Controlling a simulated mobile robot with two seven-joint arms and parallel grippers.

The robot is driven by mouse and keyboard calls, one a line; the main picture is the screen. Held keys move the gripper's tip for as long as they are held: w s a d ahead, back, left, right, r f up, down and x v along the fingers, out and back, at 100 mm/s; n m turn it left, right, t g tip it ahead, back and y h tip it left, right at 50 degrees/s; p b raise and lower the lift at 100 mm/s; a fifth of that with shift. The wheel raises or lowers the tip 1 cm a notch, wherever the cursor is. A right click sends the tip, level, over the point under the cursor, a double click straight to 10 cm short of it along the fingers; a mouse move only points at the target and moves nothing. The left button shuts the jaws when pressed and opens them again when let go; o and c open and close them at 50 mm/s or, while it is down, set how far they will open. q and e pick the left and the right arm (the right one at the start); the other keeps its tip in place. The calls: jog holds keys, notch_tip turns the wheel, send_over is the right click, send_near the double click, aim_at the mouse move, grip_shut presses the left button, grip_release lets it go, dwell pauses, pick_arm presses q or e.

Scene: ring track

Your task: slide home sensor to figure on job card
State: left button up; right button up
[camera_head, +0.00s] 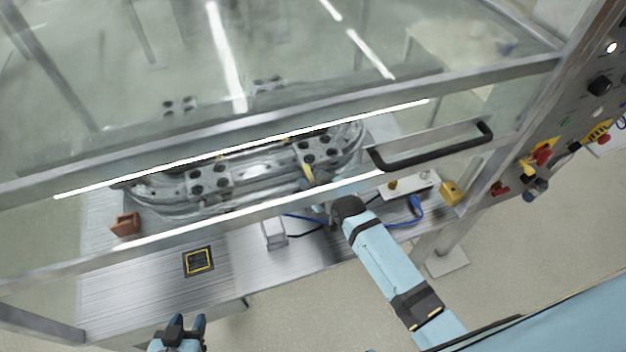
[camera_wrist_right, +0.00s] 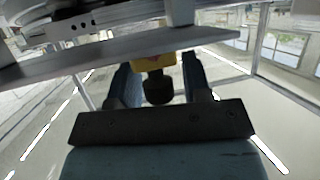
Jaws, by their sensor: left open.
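A yellow part with a dark round knob (camera_wrist_right: 158,90), perhaps the home sensor, shows under a grey rail in the right wrist view. A small yellow piece (camera_head: 307,174) also shows at the near side of the ring track (camera_head: 240,178) in the head view. My right gripper (camera_wrist_right: 158,68) has its two blue fingers on either side of the knob, apart, with gaps visible. In the head view its fingers are mostly hidden by the guard frame. My left gripper (camera_head: 187,326) is open and empty at the bottom edge. I cannot make out a job card or scale figures.
A clear guard with a black handle (camera_head: 430,150) stands over the track. On the metal table are a brown block (camera_head: 125,224), a yellow-bordered dark square (camera_head: 198,262), a pale block (camera_head: 274,232) and a blue cable (camera_head: 416,210). A control panel (camera_head: 590,110) stands right.

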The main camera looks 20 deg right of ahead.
grip_shut()
jog(key=shift+d+p, duration=0.3)
jog(key=shift+d, duration=1.7)
jog(key=shift+o, duration=1)
grip_release()
jog(key=b+v, duration=0.1)
jog(key=v, duration=1.2)
jog(key=shift+s+r, duration=0.25)
